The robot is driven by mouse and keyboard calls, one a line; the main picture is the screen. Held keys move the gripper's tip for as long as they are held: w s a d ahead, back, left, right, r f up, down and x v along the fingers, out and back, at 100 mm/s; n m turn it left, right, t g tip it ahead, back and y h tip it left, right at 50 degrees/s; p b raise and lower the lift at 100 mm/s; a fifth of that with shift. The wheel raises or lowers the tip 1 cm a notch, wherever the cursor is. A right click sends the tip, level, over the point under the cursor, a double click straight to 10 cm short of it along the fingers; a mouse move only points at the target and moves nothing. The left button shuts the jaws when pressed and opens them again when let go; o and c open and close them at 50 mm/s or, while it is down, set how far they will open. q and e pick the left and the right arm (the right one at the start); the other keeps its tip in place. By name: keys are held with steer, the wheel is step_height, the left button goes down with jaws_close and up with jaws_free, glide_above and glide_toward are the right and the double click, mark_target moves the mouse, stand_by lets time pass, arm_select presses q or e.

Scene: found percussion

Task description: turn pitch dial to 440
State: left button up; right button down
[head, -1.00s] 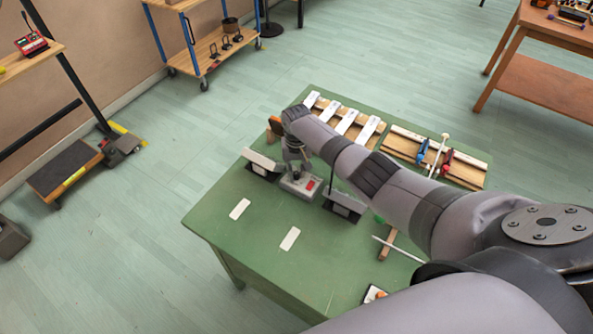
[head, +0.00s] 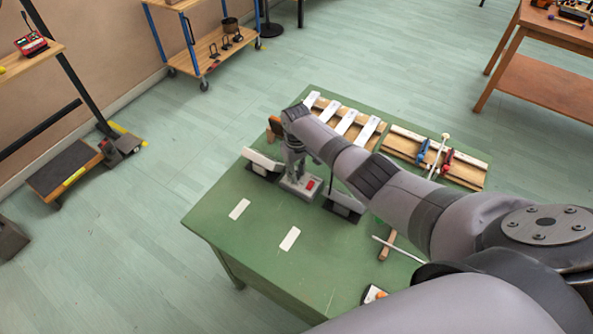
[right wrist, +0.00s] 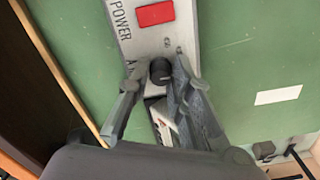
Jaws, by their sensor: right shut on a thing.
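A grey tuner-like box (head: 299,187) with a red switch (head: 311,185) sits on the green table. In the right wrist view the box (right wrist: 181,40) shows the word POWER beside the red switch (right wrist: 155,14). A small black dial (right wrist: 161,71) stands on it, between the fingertips of my right gripper (right wrist: 158,74). The gripper is shut on the dial. In the head view my right gripper (head: 295,164) points down at the box, and the dial is hidden there. I cannot read the dial's setting or any 440 mark. My left gripper is not in view.
Black stands with light tops (head: 262,164) and (head: 343,206) flank the box. White bars (head: 240,209) lie on the near table. Wooden frames with bars (head: 345,122) and clamps (head: 436,157) lie behind. The table's left front is mostly clear.

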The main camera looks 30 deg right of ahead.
mark_target(297, 172)
stand_by(0.3)
steer(key=c, duration=1.4)
jaws_free()
step_height(297, 172, up, 12)
